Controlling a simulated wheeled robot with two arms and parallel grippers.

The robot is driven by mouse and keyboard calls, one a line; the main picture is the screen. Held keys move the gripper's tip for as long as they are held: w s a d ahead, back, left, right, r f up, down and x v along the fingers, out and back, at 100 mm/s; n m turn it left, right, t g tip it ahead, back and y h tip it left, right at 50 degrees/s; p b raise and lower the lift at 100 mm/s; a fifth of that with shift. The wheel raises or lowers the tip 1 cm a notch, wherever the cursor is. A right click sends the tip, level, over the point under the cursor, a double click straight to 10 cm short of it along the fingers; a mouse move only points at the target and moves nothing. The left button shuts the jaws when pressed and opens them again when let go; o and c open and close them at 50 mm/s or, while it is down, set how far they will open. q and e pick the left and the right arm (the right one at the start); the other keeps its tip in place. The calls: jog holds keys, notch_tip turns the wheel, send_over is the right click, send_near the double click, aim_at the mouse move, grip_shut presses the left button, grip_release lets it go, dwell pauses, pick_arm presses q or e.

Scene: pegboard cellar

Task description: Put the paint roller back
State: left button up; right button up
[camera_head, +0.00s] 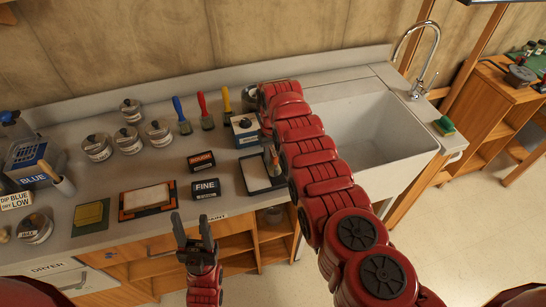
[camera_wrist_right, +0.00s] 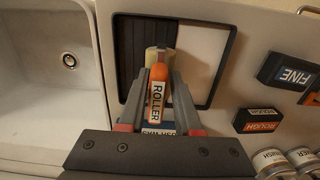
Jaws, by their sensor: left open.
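The paint roller has an orange handle (camera_wrist_right: 158,92) with a ROLLER label and a pale yellow head (camera_wrist_right: 158,55). In the right wrist view my right gripper (camera_wrist_right: 161,75) is shut on the handle, with a fingertip on each side. The roller head shows in front of the black-rimmed paint tray (camera_wrist_right: 212,100); I cannot tell whether it touches it. In the head view the tray (camera_head: 248,186) lies at the counter's front, and my right arm hides much of the roller and gripper. My left gripper (camera_head: 193,228) is open and empty in front of the counter edge.
FINE (camera_head: 206,188) and ROUGH (camera_head: 201,161) blocks lie left of the tray. Brushes (camera_head: 205,112), several tins (camera_head: 97,148) and a framed pad (camera_head: 147,198) occupy the counter further left. The sink (camera_head: 375,130) is at right.

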jog(key=shift+o, duration=1.2)
jog(key=shift+r, duration=0.15)
jog(key=shift+w+a+r, duration=0.1)
jog(key=shift+r, duration=0.4)
notch_tip(320, 180, up, 10)
jog(key=b, duration=0.3)
jog(key=shift+f, duration=0.25)
jog(key=shift+r, duration=0.75)
